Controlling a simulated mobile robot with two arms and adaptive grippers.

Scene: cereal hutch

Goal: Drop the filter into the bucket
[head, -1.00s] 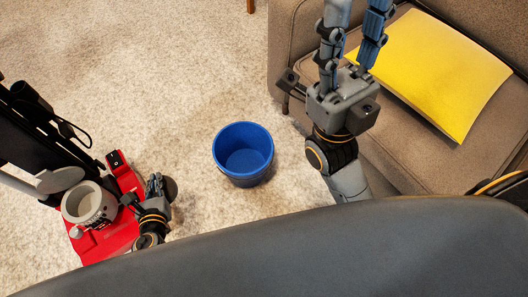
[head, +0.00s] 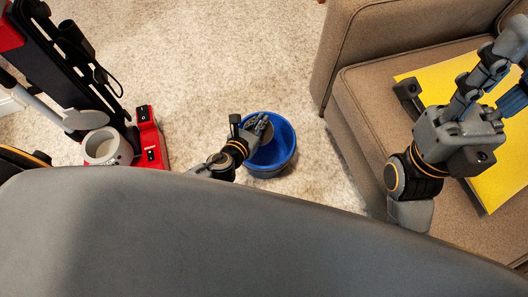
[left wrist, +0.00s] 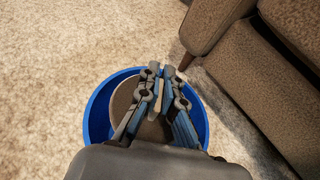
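The blue bucket (head: 285,150) stands upright on the carpet. My left gripper (head: 262,126) is over the bucket's opening. In the left wrist view its fingers (left wrist: 160,92) are close together on a thin pale part of the round grey-brown filter (left wrist: 123,98). The filter also shows as a small dark disc in the head view (head: 267,133). It is held above or within the bucket's mouth; its exact height is hard to tell. The bucket's blue rim (left wrist: 97,105) surrounds it in the wrist view. My right gripper (head: 507,75) has its fingers apart, empty, over the sofa.
A red and black vacuum cleaner (head: 150,140) with a grey cup-shaped canister (head: 102,147) stands left of the bucket. Carpet (head: 210,60) behind the bucket is clear.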

